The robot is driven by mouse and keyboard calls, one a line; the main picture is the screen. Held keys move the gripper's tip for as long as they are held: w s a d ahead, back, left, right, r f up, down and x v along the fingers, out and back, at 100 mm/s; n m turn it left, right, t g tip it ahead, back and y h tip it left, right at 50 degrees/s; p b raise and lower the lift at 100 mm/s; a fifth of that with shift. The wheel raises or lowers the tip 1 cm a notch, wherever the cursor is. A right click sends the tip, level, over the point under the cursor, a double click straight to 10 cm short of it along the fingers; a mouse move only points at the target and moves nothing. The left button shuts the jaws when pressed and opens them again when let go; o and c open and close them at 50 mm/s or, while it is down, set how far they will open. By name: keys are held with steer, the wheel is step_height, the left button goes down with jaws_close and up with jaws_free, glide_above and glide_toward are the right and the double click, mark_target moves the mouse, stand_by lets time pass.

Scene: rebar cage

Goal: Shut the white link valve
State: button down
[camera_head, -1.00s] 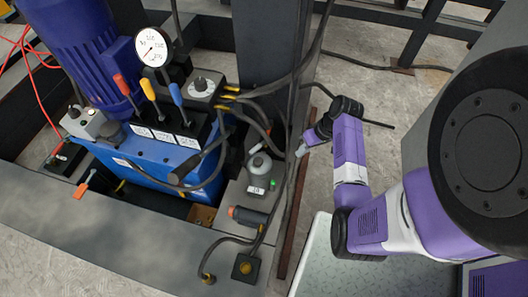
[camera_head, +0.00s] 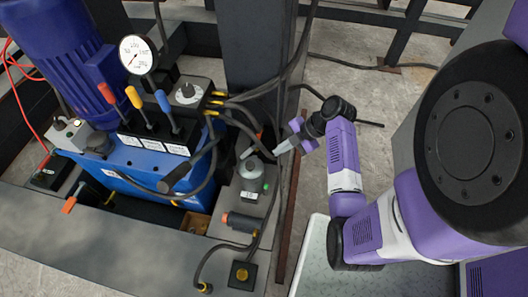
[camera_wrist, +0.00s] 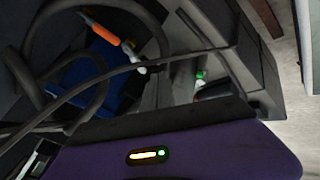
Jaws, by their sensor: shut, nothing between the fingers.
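A grey, dome-topped fitting (camera_head: 251,168) with a short pale lever (camera_head: 247,153) stands on a dark block right of the blue tank in the head view. I take this for the white link valve, but its lettering is too small to read. My gripper (camera_head: 279,149) is shut and empty just right of the lever, its pale fingertips pointing left toward it. A small gap seems to remain; contact cannot be told. In the wrist view my purple gripper housing fills the bottom, and a small white part with a green tip (camera_wrist: 200,76) shows beyond it; the fingertips do not show.
Black hoses (camera_head: 240,110) loop around the block and the dark steel column (camera_head: 255,60). Red, yellow and blue levers (camera_head: 135,98) and a gauge (camera_head: 138,54) stand on the blue tank (camera_head: 140,160). Open concrete floor (camera_head: 345,75) lies right of the frame.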

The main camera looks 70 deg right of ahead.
mark_target(246, 154)
steer(key=b+x, duration=0.3)
steer(key=x, duration=0.6)
steer(key=shift+f, duration=0.2)
steer(key=w, duration=0.1)
steer(key=w+d, duration=0.1)
steer(key=w, duration=0.1)
steer(key=shift+f+b, duration=0.1)
steer(key=shift+b, duration=0.3)
steer(key=shift+w+d, duration=0.2)
steer(key=shift+w, duration=0.25)
steer(key=shift+w+a+m+h+p, duration=0.1)
steer(key=shift+w+m+h+p, duration=0.25)
steer(key=shift+m, duration=0.35)
steer(key=shift+w+a+m+h+p, duration=0.15)
steer(key=shift+w+m+h+p, duration=0.25)
steer(key=shift+m, duration=0.3)
steer(key=shift+w, duration=0.6)
